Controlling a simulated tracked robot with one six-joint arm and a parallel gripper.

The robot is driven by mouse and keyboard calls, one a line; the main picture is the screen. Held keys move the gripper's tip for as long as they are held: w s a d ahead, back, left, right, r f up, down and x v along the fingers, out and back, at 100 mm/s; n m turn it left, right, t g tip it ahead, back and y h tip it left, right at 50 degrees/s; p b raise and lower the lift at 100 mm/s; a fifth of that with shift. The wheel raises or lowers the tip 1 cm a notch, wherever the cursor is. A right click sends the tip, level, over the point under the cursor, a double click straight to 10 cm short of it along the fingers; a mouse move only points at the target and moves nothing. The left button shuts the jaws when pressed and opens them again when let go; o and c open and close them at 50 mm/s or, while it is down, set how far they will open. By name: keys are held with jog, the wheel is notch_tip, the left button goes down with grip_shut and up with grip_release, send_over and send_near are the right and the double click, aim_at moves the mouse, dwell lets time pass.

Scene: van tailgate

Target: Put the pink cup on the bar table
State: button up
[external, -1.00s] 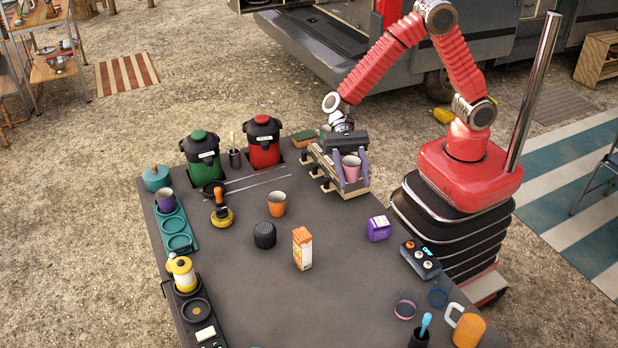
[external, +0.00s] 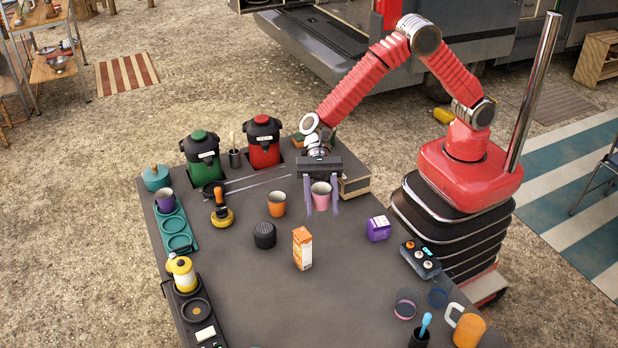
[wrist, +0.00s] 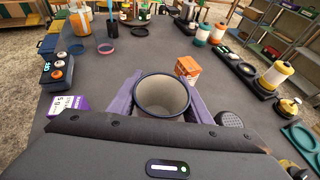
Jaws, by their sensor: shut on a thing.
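The pink cup (external: 321,195) is upright between the purple fingers of my gripper (external: 322,198) in the external view, right of the orange cup (external: 277,203). My gripper is shut on it. In the wrist view the cup (wrist: 163,97) shows its pale, empty inside, with a purple finger on each side. The cup appears to be over the dark bar table (external: 340,285); whether its base touches the top I cannot tell. The wooden rack (external: 354,186) is behind my gripper, partly hidden.
An orange-and-white carton (external: 302,248) stands in front of the cup, with a black ribbed cylinder (external: 264,235) to its left. A purple box (external: 378,228) and a control box (external: 420,259) are to the right. The front middle of the table is clear.

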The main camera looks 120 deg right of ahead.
send_over(321, 240)
jog(key=shift+f, duration=3.05)
jog(key=shift+f, duration=0.1)
jog(key=shift+f, duration=1.8)
jog(key=o, duration=1.1)
jog(key=shift+f, duration=0.1)
jog(key=shift+c, duration=0.2)
jog(key=v, duration=0.7)
jog(key=shift+s+d, duration=0.15)
